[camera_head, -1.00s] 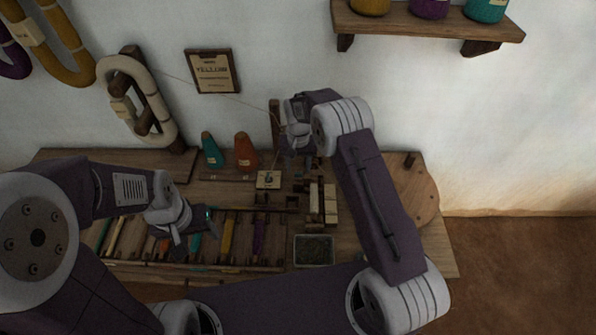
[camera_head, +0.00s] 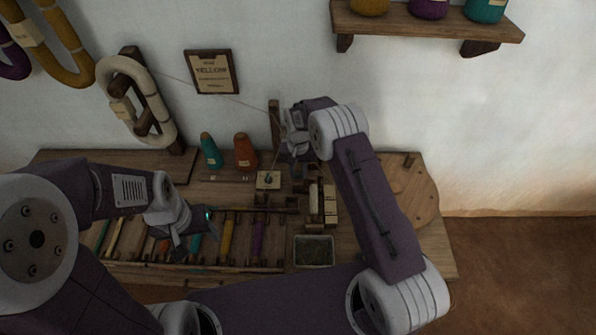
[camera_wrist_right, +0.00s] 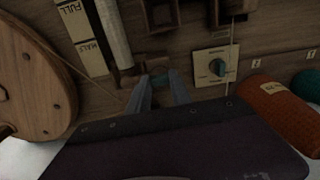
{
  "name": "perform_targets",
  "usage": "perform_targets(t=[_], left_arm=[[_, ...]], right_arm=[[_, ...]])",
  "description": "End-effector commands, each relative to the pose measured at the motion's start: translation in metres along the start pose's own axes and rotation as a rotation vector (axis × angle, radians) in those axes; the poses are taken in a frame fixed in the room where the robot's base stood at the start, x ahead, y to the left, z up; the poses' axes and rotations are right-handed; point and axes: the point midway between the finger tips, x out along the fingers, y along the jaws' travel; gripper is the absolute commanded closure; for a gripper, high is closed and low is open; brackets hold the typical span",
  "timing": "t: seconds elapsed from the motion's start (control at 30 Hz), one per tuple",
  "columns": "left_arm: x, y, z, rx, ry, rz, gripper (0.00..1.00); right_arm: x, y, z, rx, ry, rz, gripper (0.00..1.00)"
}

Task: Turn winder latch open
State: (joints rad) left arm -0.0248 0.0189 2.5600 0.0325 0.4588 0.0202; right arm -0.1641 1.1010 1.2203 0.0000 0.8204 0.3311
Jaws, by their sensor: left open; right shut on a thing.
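In the right wrist view, the fingers of my right gripper (camera_wrist_right: 158,92) are closed around a small teal piece (camera_wrist_right: 157,76) on a dark wooden block, which looks like the winder latch. Most of this piece is hidden between the fingers. In the head view, my right gripper (camera_head: 289,158) is at the back of the bench, and the latch is too small and covered to make out there. My left gripper (camera_head: 194,228) is open above the row of coloured sticks at the front left, away from the latch.
A round wooden wheel (camera_head: 422,190) is at the right. A grey tray (camera_head: 314,251) lies in front.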

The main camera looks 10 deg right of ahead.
Motion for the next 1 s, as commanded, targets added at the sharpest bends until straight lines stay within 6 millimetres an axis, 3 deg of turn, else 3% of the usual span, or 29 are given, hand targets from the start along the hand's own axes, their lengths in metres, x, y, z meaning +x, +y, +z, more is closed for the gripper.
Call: perform_targets(t=[0.27,1.0], left_arm=[[-0.005,0.000,0.000,0.000,0.000,0.000,0.41],[-0.013,0.000,-0.001,0.000,0.000,0.000,0.41]], right_arm=[[-0.002,0.000,-0.001,-0.169,0.001,0.000,1.00],[-0.002,0.000,-0.001,-0.869,0.002,0.000,1.00]])
